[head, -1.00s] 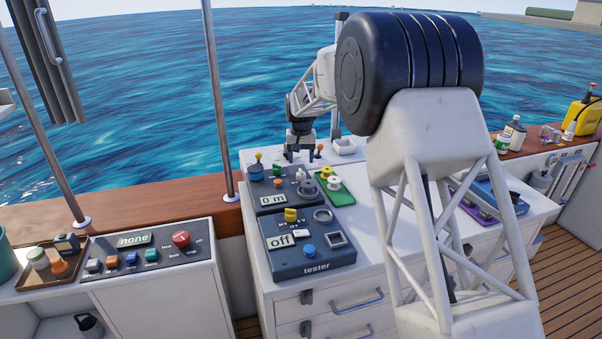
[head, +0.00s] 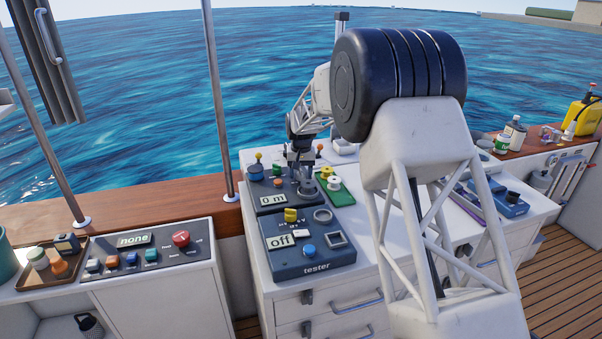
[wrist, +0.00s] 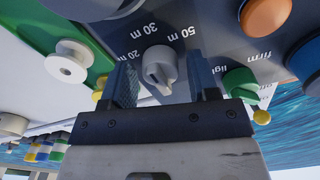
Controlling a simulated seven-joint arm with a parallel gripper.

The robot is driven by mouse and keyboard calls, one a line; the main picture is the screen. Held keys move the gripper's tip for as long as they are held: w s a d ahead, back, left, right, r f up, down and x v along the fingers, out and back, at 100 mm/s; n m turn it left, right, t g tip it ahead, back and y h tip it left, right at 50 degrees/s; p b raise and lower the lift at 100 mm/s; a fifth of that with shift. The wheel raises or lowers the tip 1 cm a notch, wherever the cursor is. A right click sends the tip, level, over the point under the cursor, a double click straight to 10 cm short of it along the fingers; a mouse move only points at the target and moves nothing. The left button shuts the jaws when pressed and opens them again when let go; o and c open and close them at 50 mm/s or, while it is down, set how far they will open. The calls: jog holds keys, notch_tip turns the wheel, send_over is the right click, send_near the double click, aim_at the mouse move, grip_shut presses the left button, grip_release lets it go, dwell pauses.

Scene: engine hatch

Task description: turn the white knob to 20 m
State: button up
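The white knob (wrist: 158,66) sits on a dark panel with 20 m, 30 m and 50 m printed around it in the wrist view. Its raised ridge points toward the bottom of that picture, away from the 30 m mark. My gripper (wrist: 163,80) is open, with one finger on each side of the knob and a small gap showing at each side. In the head view my gripper (head: 304,186) is down at the panel's right part and hides the knob. The panel's display (head: 273,199) reads 0 m.
A green knob (wrist: 240,84) and an orange knob (wrist: 265,16) are close by on the same panel. A green tray (head: 338,196) with spools lies right beside it. The tester box (head: 308,262), reading off, stands in front.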

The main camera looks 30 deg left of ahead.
jog(key=c, duration=0.7)
jog(key=shift+n, duration=0.3)
jog(key=n, duration=0.5)
jog(key=shift+n, duration=0.4)
jog(key=n, duration=0.5)
jog(key=shift+n, duration=0.3)
jog(key=o, duration=0.9)
